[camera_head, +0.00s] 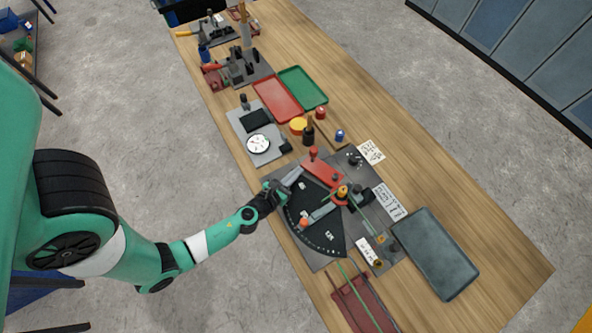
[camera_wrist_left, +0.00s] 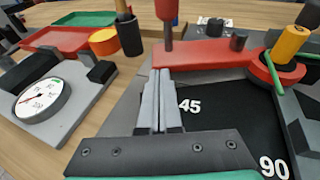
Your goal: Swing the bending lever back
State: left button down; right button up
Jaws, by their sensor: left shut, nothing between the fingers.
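The bending lever is a red bar (camera_head: 322,172) with an upright red handle (camera_head: 313,153) at its outer end. Its inner end is at the yellow-topped pivot (camera_head: 342,191). In the left wrist view the red bar (camera_wrist_left: 210,54) lies across the top, the handle (camera_wrist_left: 167,12) rising at its left end. The black angle plate (camera_head: 318,222) is marked 45 and 90 in the wrist view. My left gripper (camera_head: 297,175) is shut and empty, its fingertips (camera_wrist_left: 160,75) right by the bar's handle end; I cannot tell whether they touch. My right gripper is not in view.
A green rod (camera_head: 360,212) runs past the pivot. An orange-tipped grey arm (camera_head: 318,213) lies on the plate. A white dial (camera_head: 258,144), an orange roll (camera_head: 298,125) and a dark post (camera_head: 308,135) stand behind. A dark grey tray (camera_head: 435,253) lies to the right.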

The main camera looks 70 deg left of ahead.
aim_at(305, 162)
pick_arm(q)
jog(key=w+a, duration=0.2)
jog(key=w, duration=0.1)
jog(key=w+a, duration=0.1)
jog(key=w, duration=0.1)
jog(key=shift+w+a+p, duration=0.15)
jog(key=shift+a+p, duration=0.05)
jog(key=shift+p, duration=0.1)
jog(key=shift+f, duration=0.1)
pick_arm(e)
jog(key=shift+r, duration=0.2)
pick_arm(q)
jog(key=shift+s, duration=0.2)
